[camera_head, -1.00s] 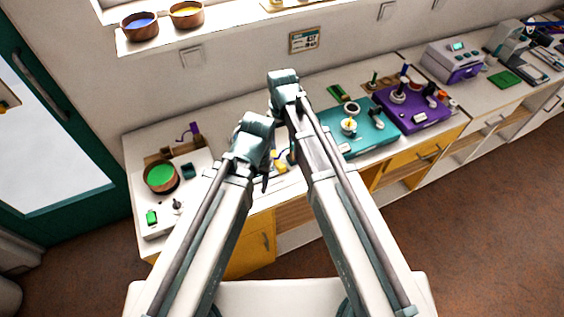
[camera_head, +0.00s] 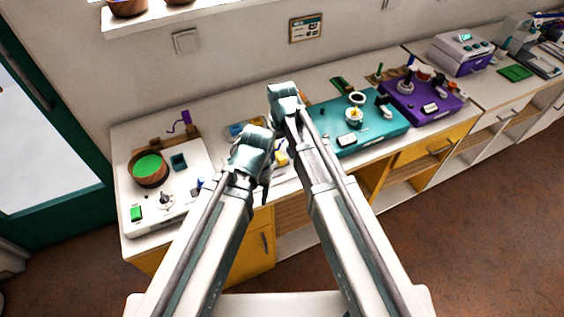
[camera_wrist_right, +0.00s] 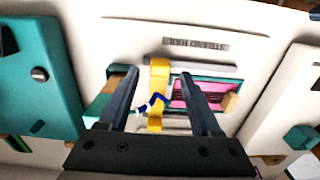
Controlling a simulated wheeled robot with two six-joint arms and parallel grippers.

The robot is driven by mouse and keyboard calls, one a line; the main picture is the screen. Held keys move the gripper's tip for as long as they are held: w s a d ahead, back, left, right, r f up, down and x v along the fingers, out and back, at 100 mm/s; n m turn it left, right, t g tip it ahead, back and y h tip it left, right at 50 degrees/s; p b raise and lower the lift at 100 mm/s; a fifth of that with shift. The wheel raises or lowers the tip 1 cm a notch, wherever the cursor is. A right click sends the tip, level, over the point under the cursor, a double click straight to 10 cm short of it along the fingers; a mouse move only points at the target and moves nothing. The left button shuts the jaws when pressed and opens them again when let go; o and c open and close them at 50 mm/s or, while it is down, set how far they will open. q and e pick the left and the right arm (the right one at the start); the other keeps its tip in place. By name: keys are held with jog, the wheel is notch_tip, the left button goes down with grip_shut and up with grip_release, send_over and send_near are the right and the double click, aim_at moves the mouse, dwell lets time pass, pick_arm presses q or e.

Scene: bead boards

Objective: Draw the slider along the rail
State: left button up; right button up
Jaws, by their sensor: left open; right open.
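In the right wrist view, a yellow upright piece (camera_wrist_right: 158,92), probably the slider, crosses a pale grey rail (camera_wrist_right: 205,70) on a white board with a lettered label (camera_wrist_right: 195,43). My right gripper (camera_wrist_right: 158,74) is open; its two dark fingers point toward the board, one on each side of the yellow piece in the picture. Whether they touch it I cannot tell. In the head view, a little yellow (camera_head: 281,158) shows between my arms; the rest of that board is mostly hidden. My left gripper (camera_head: 265,190) is open, partly hidden behind its own arm, near the counter's front edge.
A blue strand (camera_wrist_right: 150,103) and a pink panel (camera_wrist_right: 192,94) lie near the yellow piece. In the head view, a white board with a green-filled bowl (camera_head: 148,168) is left, a teal board (camera_head: 385,128) and purple board (camera_head: 425,118) right. The wall stands behind.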

notch_tip(320, 180, down, 2)
jog(key=shift+f+b, duration=0.15)
jog(key=shift+b, duration=0.45)
grip_shut()
dwell(1.0)
